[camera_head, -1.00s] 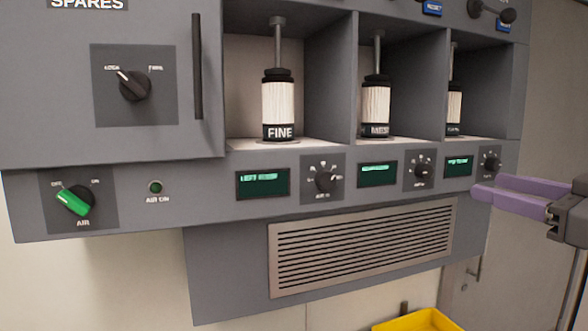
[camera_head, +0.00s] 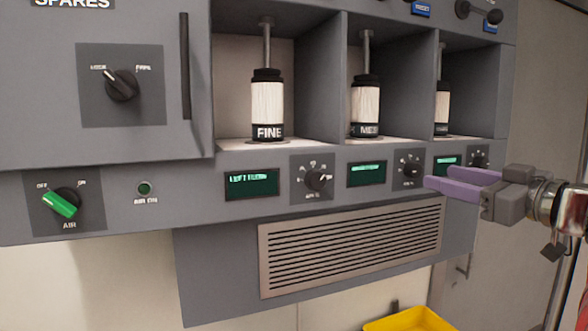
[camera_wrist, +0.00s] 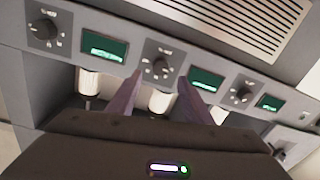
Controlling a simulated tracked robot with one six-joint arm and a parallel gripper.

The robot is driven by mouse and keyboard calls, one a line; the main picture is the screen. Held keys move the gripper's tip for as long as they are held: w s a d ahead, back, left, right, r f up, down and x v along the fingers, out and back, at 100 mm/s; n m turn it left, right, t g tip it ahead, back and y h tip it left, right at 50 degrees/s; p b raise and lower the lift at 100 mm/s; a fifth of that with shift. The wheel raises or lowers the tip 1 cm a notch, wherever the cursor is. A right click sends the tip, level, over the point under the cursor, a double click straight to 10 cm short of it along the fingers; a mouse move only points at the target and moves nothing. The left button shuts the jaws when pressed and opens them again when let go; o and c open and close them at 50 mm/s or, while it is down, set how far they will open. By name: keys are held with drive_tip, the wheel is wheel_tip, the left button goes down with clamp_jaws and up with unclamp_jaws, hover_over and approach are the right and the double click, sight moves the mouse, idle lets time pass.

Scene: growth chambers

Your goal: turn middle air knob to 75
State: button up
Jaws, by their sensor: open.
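The middle air knob (camera_head: 408,170) is a black dial on a dark square plate, under the middle bay. My gripper (camera_head: 438,176) has two purple fingers, open and empty, just right of this knob in the head view. In the wrist view, which is upside down, the middle knob (camera_wrist: 160,66) lies between and just beyond the spread fingertips (camera_wrist: 159,80). I see no contact. Its green display (camera_head: 366,174) stands to its left in the head view. The scale and display text are too small to read. My fingers partly cover the right display (camera_head: 447,163).
The left air knob (camera_head: 317,180) and right air knob (camera_head: 479,160) flank the middle one. Bottles stand in the bays above, including FINE (camera_head: 267,106). A vent grille (camera_head: 350,247) lies below. A yellow bin (camera_head: 410,321) is at the bottom. The green AIR switch (camera_head: 62,204) is far left.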

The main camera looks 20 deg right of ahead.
sight(418, 171)
drive_tip(key=shift+w+a, duration=0.15)
drive_tip(key=shift+w, duration=1.45)
drive_tip(key=shift+w+a, duration=0.15)
drive_tip(key=shift+w, duration=1.4)
drive_tip(key=c, duration=1.1)
